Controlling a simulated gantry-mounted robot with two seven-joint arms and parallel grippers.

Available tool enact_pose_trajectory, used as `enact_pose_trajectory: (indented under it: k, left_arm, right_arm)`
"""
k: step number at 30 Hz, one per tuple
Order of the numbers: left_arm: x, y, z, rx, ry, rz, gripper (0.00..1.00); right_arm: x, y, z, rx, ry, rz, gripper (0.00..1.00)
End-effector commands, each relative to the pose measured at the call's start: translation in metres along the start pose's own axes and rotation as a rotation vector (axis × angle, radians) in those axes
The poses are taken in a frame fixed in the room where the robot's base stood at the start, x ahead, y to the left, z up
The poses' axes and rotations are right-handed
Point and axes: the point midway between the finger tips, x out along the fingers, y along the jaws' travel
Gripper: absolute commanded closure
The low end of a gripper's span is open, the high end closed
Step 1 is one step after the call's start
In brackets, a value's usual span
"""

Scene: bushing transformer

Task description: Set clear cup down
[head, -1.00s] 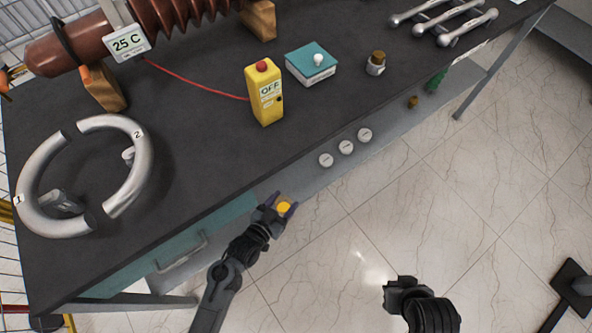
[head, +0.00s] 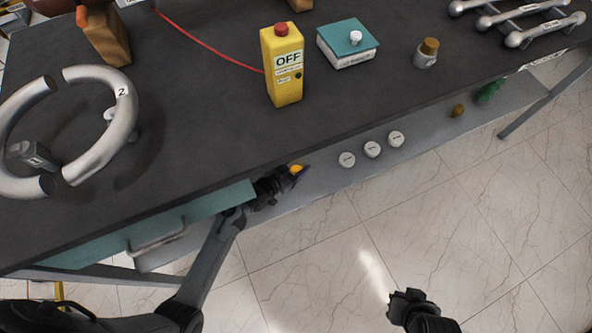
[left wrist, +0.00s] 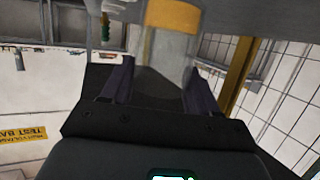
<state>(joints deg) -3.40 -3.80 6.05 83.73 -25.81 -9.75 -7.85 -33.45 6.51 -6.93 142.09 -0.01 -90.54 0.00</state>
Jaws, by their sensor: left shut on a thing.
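The clear cup shows in the left wrist view (left wrist: 168,62) as a see-through cylinder with an orange-yellow top band, between my gripper's two dark fingers. In the head view only its orange top (head: 296,169) shows. My left gripper (head: 292,176) is shut on the cup, just past the table's front edge and over or near the grey lower shelf (head: 325,185). I cannot tell whether the cup touches the shelf. My right gripper (head: 406,300) is over the floor at the lower right, away from the table; its jaws are too unclear to read.
Several items stand on the shelf: white round-topped ones (head: 372,149), a small brown one (head: 457,111) and a green one (head: 490,92). The dark tabletop (head: 200,130) overhangs it. A yellow OFF box (head: 283,70) and a teal-topped box (head: 347,43) are on the table.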

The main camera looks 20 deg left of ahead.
Motion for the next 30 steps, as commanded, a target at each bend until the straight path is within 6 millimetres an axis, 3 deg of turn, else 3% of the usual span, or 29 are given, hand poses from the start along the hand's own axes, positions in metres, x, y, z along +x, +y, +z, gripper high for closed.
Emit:
enact_pose_trajectory:
  k: [8,18,30]
  left_arm:
    - [0.010,-0.011,0.008,-0.001,0.000,0.001,0.70]
    - [0.021,-0.011,0.044,-0.002,0.000,0.000,0.70]
    - [0.022,-0.011,0.046,-0.001,0.000,0.000,0.70]
  right_arm:
    - [0.010,0.000,0.002,-0.001,0.003,0.002,1.00]
    - [0.036,0.002,0.011,-0.010,0.002,0.009,1.00]
    - [0.036,0.002,0.010,-0.008,0.003,0.008,1.00]
